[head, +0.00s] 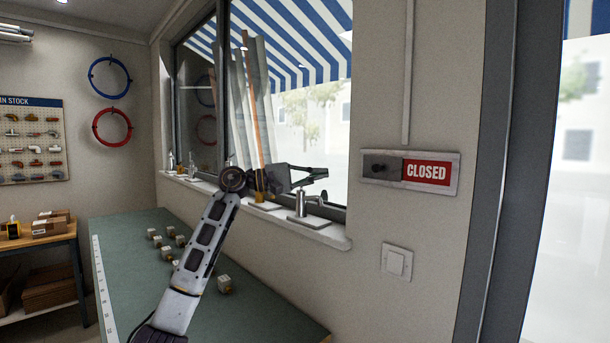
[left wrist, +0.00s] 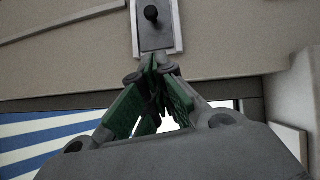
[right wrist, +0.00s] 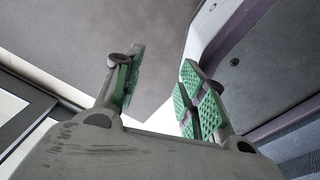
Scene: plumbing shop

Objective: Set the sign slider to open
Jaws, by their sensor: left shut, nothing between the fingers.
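The sign slider (head: 410,171) is a metal-framed panel on the wall right of the window. Its dark slide plate with a black knob (head: 379,168) sits at the left, and the red "CLOSED" face (head: 427,172) shows at the right. My left gripper (head: 322,175) is shut and empty, in front of the window, left of the sign and apart from it. In the left wrist view its green-padded fingertips (left wrist: 157,66) point towards the slide plate, with the knob (left wrist: 151,14) beyond them. My right gripper (right wrist: 162,60) is open and empty, seen only in the right wrist view.
A light switch (head: 397,262) is on the wall below the sign. The window sill (head: 330,236) carries several taps, one below my left gripper. A green-topped bench (head: 120,260) with several small blocks lies below. A dark door frame (head: 500,170) stands right of the sign.

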